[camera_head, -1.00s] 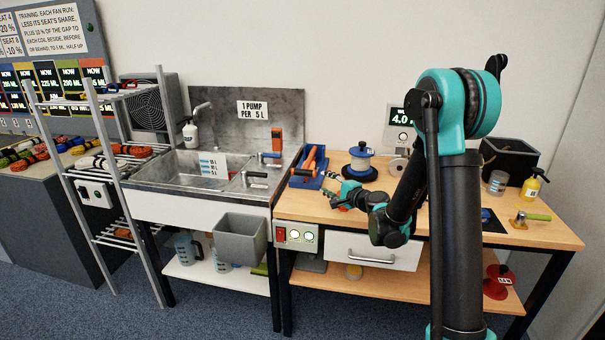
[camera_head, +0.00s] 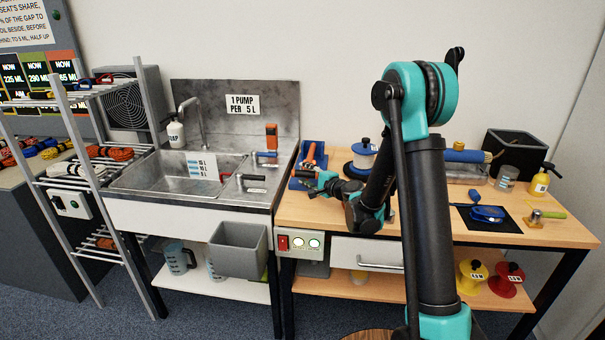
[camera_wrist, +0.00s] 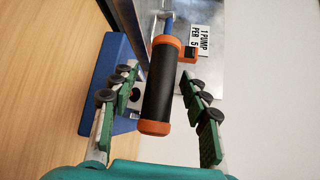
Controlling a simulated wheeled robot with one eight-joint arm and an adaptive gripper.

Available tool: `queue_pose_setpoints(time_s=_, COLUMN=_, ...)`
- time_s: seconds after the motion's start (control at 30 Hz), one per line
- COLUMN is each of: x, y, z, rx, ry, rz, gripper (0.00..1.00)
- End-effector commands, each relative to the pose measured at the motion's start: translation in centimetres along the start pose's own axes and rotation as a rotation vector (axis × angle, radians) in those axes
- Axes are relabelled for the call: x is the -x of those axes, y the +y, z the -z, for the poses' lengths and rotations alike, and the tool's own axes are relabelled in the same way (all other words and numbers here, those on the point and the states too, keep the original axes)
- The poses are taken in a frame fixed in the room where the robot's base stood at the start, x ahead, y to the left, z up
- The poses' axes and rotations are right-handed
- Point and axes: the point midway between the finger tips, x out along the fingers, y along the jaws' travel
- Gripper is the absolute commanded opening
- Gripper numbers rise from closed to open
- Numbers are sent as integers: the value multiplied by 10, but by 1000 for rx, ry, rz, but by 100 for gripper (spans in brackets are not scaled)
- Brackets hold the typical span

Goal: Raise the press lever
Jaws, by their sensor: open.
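The press is a blue frame (camera_head: 296,176) at the left end of the wooden bench, beside the sink. Its lever has a black grip with orange ends (camera_wrist: 158,90), and the lever also shows as an orange bar in the head view (camera_head: 311,154). My gripper (camera_head: 318,184) is close in front of the press. In the wrist view my gripper (camera_wrist: 160,76) is open, with one green-padded finger on each side of the lever grip. I see gaps on both sides, and the gripper looks empty. How deep the grip sits between the fingers is unclear.
A metal sink (camera_head: 180,172) with a tap adjoins the bench on the left. A blue and white spool (camera_head: 363,152) stands behind my arm. A blue coil (camera_head: 487,213) lies on a dark mat to the right. A black bin (camera_head: 513,150) stands at the back right.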

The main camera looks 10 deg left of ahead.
Motion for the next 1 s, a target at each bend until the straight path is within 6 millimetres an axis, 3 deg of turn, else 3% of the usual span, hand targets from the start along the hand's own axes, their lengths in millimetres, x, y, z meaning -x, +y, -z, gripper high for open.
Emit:
queue_pose_setpoints(time_s=0.17, x=0, y=0, z=0, rx=0, ry=0, rz=0, gripper=44)
queue_pose_setpoints(time_s=0.5, x=0, y=0, z=0, rx=0, ry=0, rz=0, gripper=1)
queue_pose_setpoints(time_s=1.0, x=2, y=-5, z=-1, rx=-12, ry=-1, rz=-13, gripper=0)
